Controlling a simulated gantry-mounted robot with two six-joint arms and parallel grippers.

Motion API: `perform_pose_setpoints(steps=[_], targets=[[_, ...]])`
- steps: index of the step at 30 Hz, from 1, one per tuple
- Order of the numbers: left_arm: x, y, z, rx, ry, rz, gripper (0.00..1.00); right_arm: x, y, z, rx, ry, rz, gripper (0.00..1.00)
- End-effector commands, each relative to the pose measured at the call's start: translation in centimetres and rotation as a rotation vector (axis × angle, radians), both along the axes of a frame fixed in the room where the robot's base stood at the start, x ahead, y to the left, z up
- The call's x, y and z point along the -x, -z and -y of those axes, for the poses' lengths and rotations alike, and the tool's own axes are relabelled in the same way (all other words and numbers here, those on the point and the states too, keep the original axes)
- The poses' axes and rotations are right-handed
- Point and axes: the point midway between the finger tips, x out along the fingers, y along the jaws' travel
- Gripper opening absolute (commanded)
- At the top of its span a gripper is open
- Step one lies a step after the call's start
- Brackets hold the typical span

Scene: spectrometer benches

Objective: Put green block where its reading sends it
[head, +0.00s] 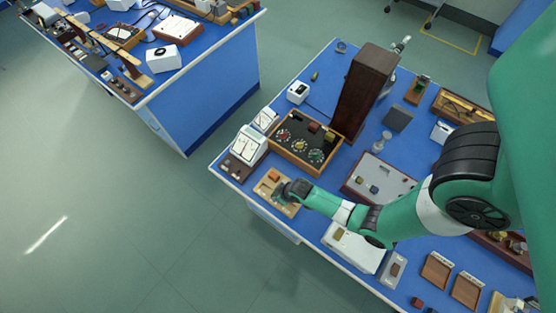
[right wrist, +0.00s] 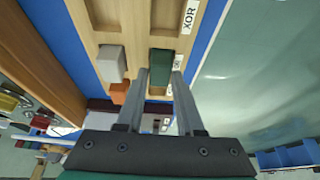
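The green block (right wrist: 160,62) stands in a wooden tray (right wrist: 118,16) in the right wrist view, near a label reading XOR (right wrist: 190,18). My right gripper (right wrist: 160,74) has one finger on each side of the block at its near end. Little or no gap shows between fingers and block; whether they press on it I cannot tell. In the head view, my right gripper (head: 284,192) hangs over the small wooden tray (head: 264,203) at the near bench's left edge and hides the green block. My left gripper is not in view.
A grey block (right wrist: 111,63) and an orange block (right wrist: 119,92) are beside the green one. Behind the tray are a white meter (head: 249,146) and a dial box (head: 303,162). A tall dark wooden case (head: 362,90) rises beyond. Two brown trays (head: 436,268) (head: 466,289) lie at lower right.

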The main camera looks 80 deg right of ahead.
Motion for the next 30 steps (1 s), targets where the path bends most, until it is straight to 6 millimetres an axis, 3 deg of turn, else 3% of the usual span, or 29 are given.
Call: perform_pose_setpoints(steps=[1, 4, 15, 20, 24, 30], targets=[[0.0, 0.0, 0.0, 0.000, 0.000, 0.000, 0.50, 0.0, 0.0, 0.0, 0.000, 0.000, 0.000, 0.47], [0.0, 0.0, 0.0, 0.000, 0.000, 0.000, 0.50, 0.0, 0.0, 0.0, 0.000, 0.000, 0.000, 0.65], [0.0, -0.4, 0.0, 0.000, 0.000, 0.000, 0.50, 0.2, -0.6, -0.1, 0.000, 0.000, -0.001, 0.66], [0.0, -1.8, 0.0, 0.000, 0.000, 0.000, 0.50, 1.1, -3.4, -0.5, 0.000, 0.000, 0.001, 0.66], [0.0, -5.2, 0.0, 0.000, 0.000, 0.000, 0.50, 2.4, -7.2, -1.1, 0.000, 0.000, -0.001, 0.66], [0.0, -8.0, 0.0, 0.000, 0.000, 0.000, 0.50, 3.7, -10.3, -1.6, 0.000, 0.000, -0.001, 0.66]])
